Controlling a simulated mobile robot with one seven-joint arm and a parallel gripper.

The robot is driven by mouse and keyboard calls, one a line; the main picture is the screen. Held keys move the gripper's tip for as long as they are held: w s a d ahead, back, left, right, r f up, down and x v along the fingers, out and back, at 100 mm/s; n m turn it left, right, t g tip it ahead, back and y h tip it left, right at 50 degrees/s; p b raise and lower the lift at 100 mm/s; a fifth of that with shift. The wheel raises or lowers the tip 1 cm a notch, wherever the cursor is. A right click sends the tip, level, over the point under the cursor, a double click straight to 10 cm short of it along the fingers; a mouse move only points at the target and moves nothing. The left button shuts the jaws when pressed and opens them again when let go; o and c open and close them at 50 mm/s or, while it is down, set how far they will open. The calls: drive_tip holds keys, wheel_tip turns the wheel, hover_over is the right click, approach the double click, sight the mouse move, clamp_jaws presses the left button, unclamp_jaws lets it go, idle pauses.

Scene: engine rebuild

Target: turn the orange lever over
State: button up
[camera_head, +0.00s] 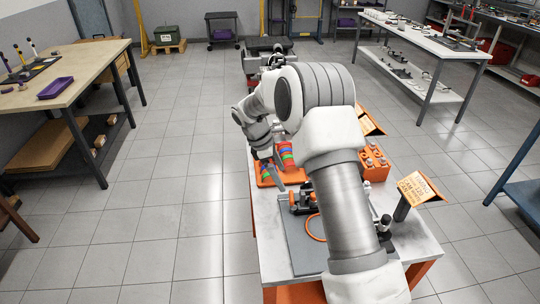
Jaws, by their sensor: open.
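My gripper (272,168) is small and partly hidden at the end of my arm, pointing down over the orange tray at the far end of the workbench; it is open. An orange curved piece (312,229) lies on a grey plate in the near part of the bench, partly hidden behind my arm. A small dark and orange mechanism (300,202) stands just beyond it. I cannot tell which of these orange parts is the lever. Both are nearer the camera than my gripper, and apart from it.
The orange tray (264,181) holds parts with coloured bands. An orange block (375,165) and a sign on a stand (418,190) are on the bench's right side. A wooden table (90,58) is at left, and a white table (425,42) at back right. The left floor is clear.

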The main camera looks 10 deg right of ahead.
drive_tip(key=v, duration=0.8)
drive_tip(key=shift+a+r, duration=0.15)
drive_tip(key=shift+r, duration=0.1)
